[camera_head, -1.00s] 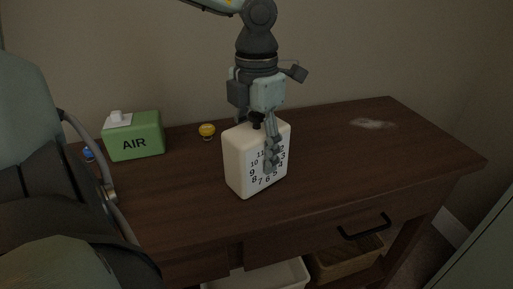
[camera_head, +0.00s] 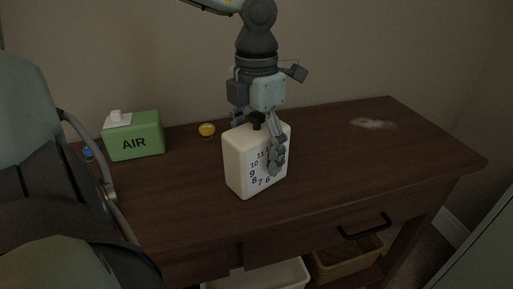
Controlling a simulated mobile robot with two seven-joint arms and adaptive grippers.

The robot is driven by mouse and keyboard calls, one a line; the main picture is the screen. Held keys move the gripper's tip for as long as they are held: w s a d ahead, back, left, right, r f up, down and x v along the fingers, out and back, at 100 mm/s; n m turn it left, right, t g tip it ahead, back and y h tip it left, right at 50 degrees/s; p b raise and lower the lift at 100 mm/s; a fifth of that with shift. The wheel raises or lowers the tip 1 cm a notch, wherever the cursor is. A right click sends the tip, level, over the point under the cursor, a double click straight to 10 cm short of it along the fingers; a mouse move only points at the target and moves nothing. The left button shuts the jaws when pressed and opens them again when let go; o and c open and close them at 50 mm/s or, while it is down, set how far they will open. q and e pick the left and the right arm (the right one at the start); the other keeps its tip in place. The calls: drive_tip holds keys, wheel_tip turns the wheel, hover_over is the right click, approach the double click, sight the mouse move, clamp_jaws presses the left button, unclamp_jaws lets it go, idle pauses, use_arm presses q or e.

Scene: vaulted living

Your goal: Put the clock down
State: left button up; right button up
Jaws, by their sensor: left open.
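The white box-shaped clock (camera_head: 240,171) stands upright on the dark wooden desk (camera_head: 340,160). Black numbers show on its front face; its right side is hidden behind a finger. My left gripper (camera_head: 257,146) is above and around the clock, with one finger in front of the face and the other mostly hidden behind the top. The fingers are open and spread wide. My right gripper is not in view.
A green AIR box (camera_head: 135,141) with a white top and a small yellow object (camera_head: 207,131) stand left of the clock. A pale patch (camera_head: 373,124) lies at the back right. Open desk surface lies right of the clock. Baskets (camera_head: 346,262) sit below.

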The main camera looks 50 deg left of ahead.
use_arm(q)
wheel_tip(320, 180, up, 12)
drive_tip(key=shift+r, duration=0.1)
idle(0.5)
